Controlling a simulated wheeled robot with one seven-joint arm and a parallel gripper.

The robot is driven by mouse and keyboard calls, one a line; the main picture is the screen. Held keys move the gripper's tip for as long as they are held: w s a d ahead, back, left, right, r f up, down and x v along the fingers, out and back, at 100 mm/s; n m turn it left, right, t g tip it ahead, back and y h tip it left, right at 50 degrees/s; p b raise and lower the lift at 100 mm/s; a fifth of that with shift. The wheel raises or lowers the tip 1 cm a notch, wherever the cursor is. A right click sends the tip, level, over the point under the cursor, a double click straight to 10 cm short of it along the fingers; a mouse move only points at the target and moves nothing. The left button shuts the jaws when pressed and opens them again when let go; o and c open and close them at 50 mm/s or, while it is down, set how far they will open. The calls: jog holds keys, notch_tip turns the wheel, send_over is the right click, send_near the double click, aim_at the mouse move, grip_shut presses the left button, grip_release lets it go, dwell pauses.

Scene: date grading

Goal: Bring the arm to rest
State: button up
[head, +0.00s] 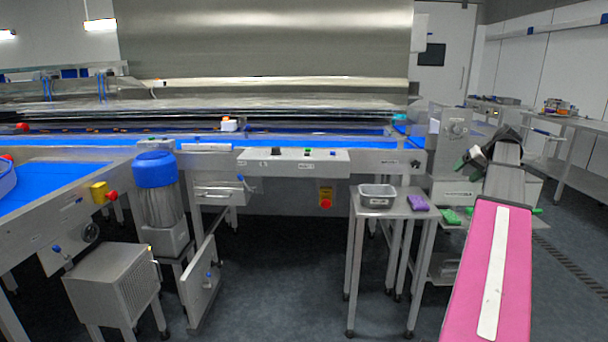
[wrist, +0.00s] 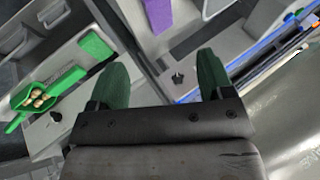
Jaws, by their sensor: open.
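My arm, with its pink cover, reaches forward along the right side of the head view. My gripper (head: 468,160) is at its far end, beside the grey machine housing at the right end of the conveyor. In the wrist view my gripper (wrist: 166,80) shows two green fingers spread wide apart. Nothing is between the fingers, and they appear clear of the surfaces below.
A small steel table (head: 393,211) holds a steel pan (head: 377,196) and a purple block (head: 418,202). The wrist view shows a green scoop (wrist: 28,112) holding several small brown pieces, and a green block (wrist: 96,46). A blue-belted conveyor (head: 280,144) runs behind.

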jog(key=s+a+f+g+h, duration=0.1)
jog(key=s+a+f, duration=0.1)
jog(key=a+f, duration=0.9)
jog(key=s+a+f+g+h, duration=0.1)
jog(key=s+a+f+g, duration=0.15)
jog(key=a+f, duration=0.85)
jog(key=s+a+f+n+g+h, duration=0.1)
jog(key=s+a+f+h, duration=0.2)
jog(key=s+a+f, duration=1.3)
jog(key=shift+s+a+n, duration=0.35)
jog(key=shift+a+n, duration=0.05)
jog(key=shift+a, duration=0.75)
jog(key=shift+f+g, duration=0.1)
jog(key=shift+g, duration=0.15)
dwell(2.8)
